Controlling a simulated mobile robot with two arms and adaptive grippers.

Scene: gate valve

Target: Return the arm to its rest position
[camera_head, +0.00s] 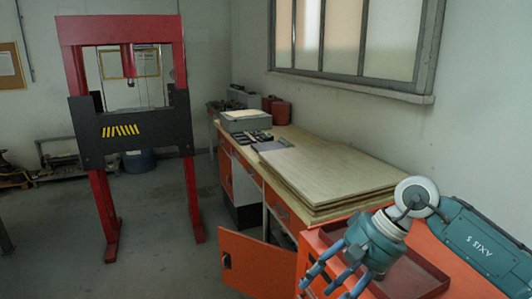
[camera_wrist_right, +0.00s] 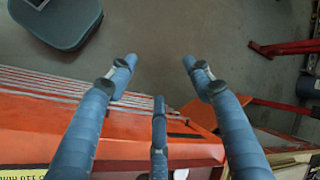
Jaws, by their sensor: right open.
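My right gripper (camera_head: 328,280) is at the lower right of the head view, at the end of my blue-grey arm that comes in from the right. It hangs over the front edge of the orange cabinet (camera_head: 312,250), with its fingers pointing down and left. In the right wrist view the gripper (camera_wrist_right: 159,75) has its three blue fingers spread apart, with nothing between them. Beyond the fingertips is grey floor, and the orange cabinet (camera_wrist_right: 25,130) lies below and behind them. My left gripper is not in view. I see no valve in either view.
A dark red tray (camera_head: 432,284) lies on the orange cabinet beside the gripper. A workbench with stacked boards (camera_head: 325,165) stands behind, and an orange door (camera_head: 255,262) sticks out below it. A red press frame (camera_head: 75,70) stands left. Floor between is clear.

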